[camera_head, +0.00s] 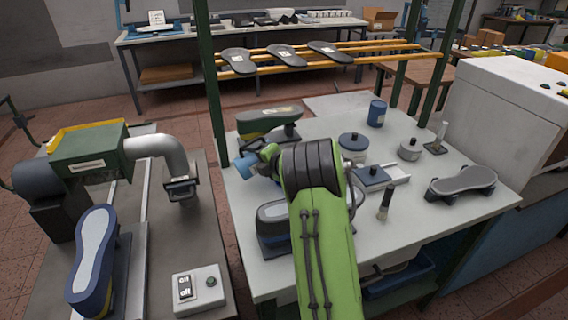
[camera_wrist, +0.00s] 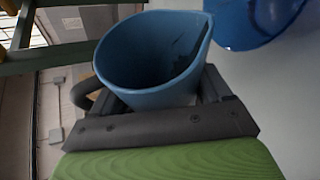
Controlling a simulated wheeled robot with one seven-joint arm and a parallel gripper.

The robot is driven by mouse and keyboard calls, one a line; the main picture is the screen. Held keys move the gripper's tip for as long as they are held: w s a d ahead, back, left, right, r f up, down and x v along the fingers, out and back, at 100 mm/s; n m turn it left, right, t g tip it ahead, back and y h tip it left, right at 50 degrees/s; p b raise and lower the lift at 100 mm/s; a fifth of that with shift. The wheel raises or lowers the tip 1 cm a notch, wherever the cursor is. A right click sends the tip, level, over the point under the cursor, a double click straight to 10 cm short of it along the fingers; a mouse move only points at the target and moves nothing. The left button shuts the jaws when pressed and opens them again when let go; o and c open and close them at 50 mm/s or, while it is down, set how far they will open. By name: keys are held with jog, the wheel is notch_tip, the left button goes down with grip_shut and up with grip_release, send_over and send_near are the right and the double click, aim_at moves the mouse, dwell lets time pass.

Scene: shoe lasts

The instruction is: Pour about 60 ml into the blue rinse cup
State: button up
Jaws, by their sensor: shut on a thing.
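A light blue jug (camera_wrist: 140,85) with a lip on its right side is held in my gripper (camera_wrist: 160,98), tilted in the wrist view. The jug (camera_head: 245,166) also shows at the left edge of the white table in the head view, partly hidden by my arm. Its inside is dark and I cannot tell the liquid level. A brighter blue rounded thing (camera_wrist: 248,20) lies just beyond the jug lip, apart from it in the picture; it looks like a cup, cut off by the frame. No stream of liquid shows.
On the white table (camera_head: 340,265) stand a dark blue can (camera_head: 376,113), a round blue-lidded tin (camera_head: 353,145), a brush (camera_head: 385,203) and a grey shoe last (camera_head: 461,184). A green last (camera_head: 268,122) is behind my gripper. A green post (camera_head: 211,75) rises close by on the left.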

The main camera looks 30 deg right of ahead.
jog(key=shift+p, duration=0.3)
dwell(0.4)
jog(key=shift+d+r+m+y, duration=0.3)
jog(key=shift+r, duration=0.15)
dwell(0.5)
jog(key=shift+a+f, duration=0.3)
jog(key=shift+a, duration=0.05)
jog(key=b, duration=0.1)
jog(key=n+h+b, duration=0.1)
jog(key=b, duration=0.1)
jog(key=shift+w+f, duration=0.15)
jog(key=shift+f, duration=0.1)
jog(key=shift+a+r+n+h+b, duration=0.1)
jog(key=shift+n+h+b, duration=0.35)
jog(key=shift+b, duration=0.35)
jog(key=shift+s+r, duration=0.2)
jog(key=shift+r, duration=0.15)
jog(key=shift+w+n+g+h+b, duration=0.15)
jog(key=shift+n+g+h+b, duration=0.15)
jog(key=shift+n+b, duration=0.25)
jog(key=shift+r+b, duration=0.3)
jog(key=shift+b, duration=0.15)
jog(key=shift+d, duration=0.2)
